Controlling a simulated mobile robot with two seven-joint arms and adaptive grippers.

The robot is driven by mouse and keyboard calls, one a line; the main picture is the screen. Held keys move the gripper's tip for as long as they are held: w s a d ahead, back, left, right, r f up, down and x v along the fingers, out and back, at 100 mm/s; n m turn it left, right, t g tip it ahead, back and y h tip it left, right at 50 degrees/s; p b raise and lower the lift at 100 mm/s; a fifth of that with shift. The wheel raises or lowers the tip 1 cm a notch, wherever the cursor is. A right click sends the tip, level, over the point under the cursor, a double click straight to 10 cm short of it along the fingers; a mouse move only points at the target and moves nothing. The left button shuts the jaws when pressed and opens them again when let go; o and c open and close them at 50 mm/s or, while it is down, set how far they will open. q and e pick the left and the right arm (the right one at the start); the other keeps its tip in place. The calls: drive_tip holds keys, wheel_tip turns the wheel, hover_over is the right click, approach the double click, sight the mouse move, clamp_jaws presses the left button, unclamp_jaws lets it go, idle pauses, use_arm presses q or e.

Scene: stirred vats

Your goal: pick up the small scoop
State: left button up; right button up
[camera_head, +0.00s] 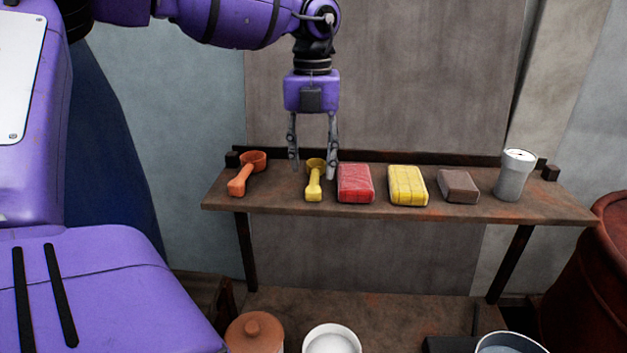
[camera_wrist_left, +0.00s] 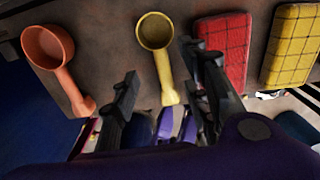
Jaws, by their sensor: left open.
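A small yellow scoop (camera_head: 314,187) lies on the shelf between a larger orange scoop and a red block. Its bowl is toward the back and its handle points to the front edge. In the left wrist view the yellow scoop (camera_wrist_left: 161,62) lies beyond the fingertips, its handle in line with the gap between them. The orange scoop (camera_head: 243,178) lies to its left and also shows in the left wrist view (camera_wrist_left: 56,62). My left gripper (camera_head: 312,172) points down, open and empty, at the yellow scoop's bowl. I cannot tell its exact height above the scoop. My right gripper is not in view.
On the wooden shelf (camera_head: 275,200), a red block (camera_head: 356,184) lies close to the yellow scoop's right. Further right are a yellow block (camera_head: 408,186), a brown block (camera_head: 458,186) and a grey shaker (camera_head: 514,176). A raised ledge runs along the back. Containers stand below.

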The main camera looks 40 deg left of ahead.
sight(313, 174)
use_arm(q)
drive_tip(key=shift+f, duration=1.55)
drive_tip(key=shift+c, duration=0.5)
clamp_jaws()
